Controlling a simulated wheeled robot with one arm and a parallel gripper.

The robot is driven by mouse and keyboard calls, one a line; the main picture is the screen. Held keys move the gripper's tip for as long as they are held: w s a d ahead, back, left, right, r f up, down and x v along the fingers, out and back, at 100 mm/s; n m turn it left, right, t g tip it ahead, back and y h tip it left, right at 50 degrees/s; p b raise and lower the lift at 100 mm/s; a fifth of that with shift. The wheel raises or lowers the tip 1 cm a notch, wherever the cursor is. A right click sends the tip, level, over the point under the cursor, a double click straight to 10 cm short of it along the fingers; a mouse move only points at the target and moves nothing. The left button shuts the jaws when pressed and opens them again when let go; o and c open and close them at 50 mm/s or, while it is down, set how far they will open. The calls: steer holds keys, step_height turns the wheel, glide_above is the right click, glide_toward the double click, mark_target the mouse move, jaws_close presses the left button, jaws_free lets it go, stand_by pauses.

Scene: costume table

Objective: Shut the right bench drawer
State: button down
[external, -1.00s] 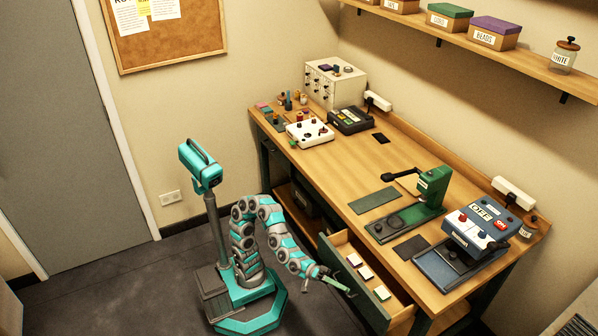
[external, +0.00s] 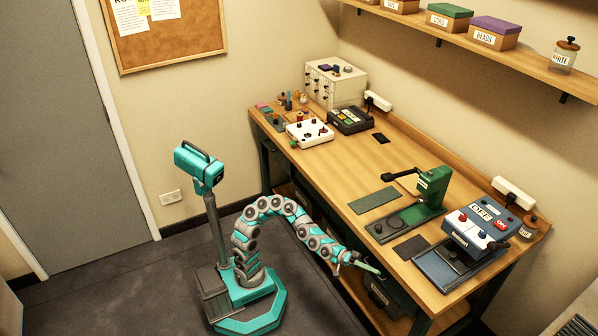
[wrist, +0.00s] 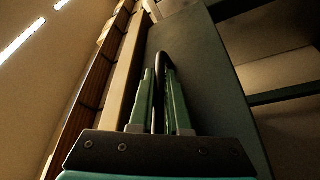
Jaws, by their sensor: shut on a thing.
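The right bench drawer shows its dark green front (external: 398,293) under the right part of the bench top in the external view. It looks pushed in, about level with the bench edge, and its inside is hidden. The same green front (wrist: 200,75) fills the middle of the wrist view. My gripper (external: 372,268) is at this front, just below the bench edge. In the wrist view its two green fingers are shut on the dark drawer handle (wrist: 159,62), one on each side. Any small gap behind the front cannot be made out.
The wooden bench top (external: 345,170) overhangs close above my gripper. A green press (external: 425,200) and a blue machine (external: 475,240) stand on it above the drawer. The floor (external: 120,290) left of my base is clear.

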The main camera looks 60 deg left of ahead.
steer(key=shift+w+f, duration=0.1)
steer(key=shift+w, duration=0.1)
steer(key=c, duration=1.2)
jaws_free()
steer(key=shift+o, duration=0.2)
steer(key=shift+s+a, duration=0.1)
steer(key=shift+a, duration=0.45)
steer(key=v, duration=0.6)
steer(key=shift+s+a+f, duration=0.15)
steer(key=shift+s+a, duration=0.05)
steer(key=shift+a, duration=0.05)
